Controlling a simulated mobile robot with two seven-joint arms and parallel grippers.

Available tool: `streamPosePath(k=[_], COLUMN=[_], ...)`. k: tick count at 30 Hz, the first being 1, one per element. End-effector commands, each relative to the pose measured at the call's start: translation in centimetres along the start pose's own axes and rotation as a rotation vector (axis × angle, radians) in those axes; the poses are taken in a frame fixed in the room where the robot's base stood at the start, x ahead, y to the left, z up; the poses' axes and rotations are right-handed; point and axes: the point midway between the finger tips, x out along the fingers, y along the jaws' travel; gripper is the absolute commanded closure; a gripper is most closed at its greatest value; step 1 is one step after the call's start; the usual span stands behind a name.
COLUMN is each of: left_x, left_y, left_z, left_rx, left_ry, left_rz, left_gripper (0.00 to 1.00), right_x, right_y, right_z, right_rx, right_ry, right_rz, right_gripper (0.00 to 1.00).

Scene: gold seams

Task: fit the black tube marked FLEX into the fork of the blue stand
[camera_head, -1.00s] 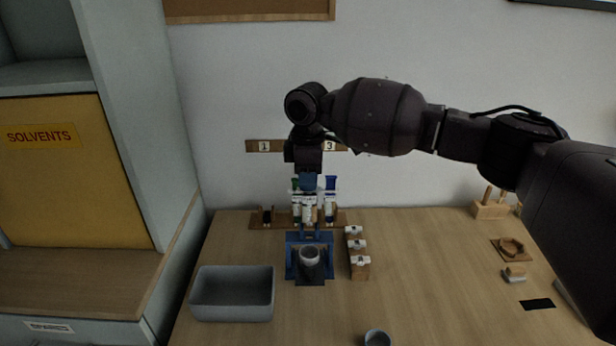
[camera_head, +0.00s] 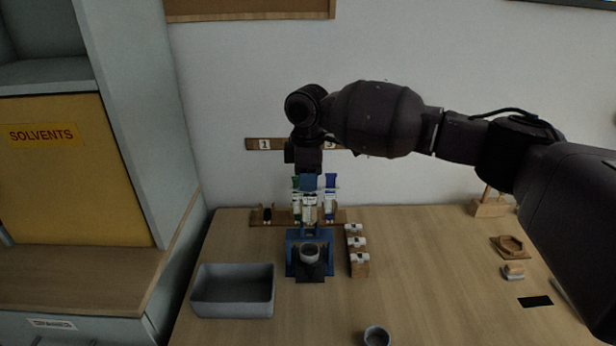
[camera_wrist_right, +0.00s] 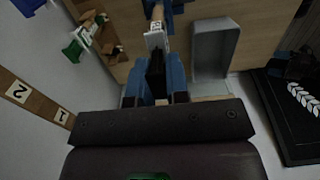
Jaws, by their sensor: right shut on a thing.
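My right gripper (camera_head: 309,186) points down above the back of the blue stand (camera_head: 292,263). In the right wrist view its blue fingers (camera_wrist_right: 157,82) are shut on a black-topped tube (camera_wrist_right: 154,42) with a white label and a tan lower end. The same held tube (camera_head: 310,208) hangs upright in the head view. I cannot read FLEX on it. Part of the stand (camera_wrist_right: 177,6) shows at the top of the wrist view, near the tube's lower end; whether they touch is unclear. The fork is hard to make out. My left gripper is not in view.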

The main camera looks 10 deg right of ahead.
Motion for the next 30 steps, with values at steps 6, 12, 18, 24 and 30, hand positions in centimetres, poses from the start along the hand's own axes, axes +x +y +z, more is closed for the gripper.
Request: streamPosePath(k=[6,12,18,24,30], left_x=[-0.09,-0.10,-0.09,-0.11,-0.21], left_y=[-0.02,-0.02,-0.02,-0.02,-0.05], left_z=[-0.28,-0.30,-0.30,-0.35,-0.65], left_rx=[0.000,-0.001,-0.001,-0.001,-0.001], left_ry=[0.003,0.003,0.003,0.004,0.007], left_rz=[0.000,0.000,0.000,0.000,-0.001], left_gripper=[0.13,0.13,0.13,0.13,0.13], right_x=[0.34,0.51,0.52,0.54,0.82], right_y=[0.00,0.01,0.01,0.00,-0.03], right_z=[-0.05,-0.05,-0.04,-0.03,-0.04], right_rx=[0.000,0.000,0.000,0.000,0.000], right_ry=[0.000,0.000,0.000,0.000,0.001], right_rz=[0.001,0.001,0.001,0.001,0.000], right_gripper=[1.00,1.00,1.00,1.00,1.00])
